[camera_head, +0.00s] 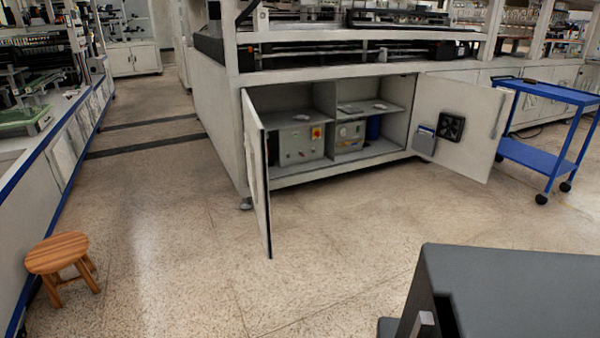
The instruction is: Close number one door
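A white cabinet (216,125) under a gantry machine stands with two doors open. The left door (256,185) is hinged at the cabinet's left edge. It swings out towards me and shows nearly edge-on. The right door (475,115) swings out to the right and shows its inner face, with a black fan grille (450,127) and a blue-and-white holder (425,141). I can read no number on either door, so I cannot tell which is number one. My gripper is not in view.
Inside the cabinet are shelves and a control box (300,145). A blue cart (540,160) stands close behind the right door. A wooden stool (58,262) stands at lower left, beside a long bench. The floor before the cabinet is clear.

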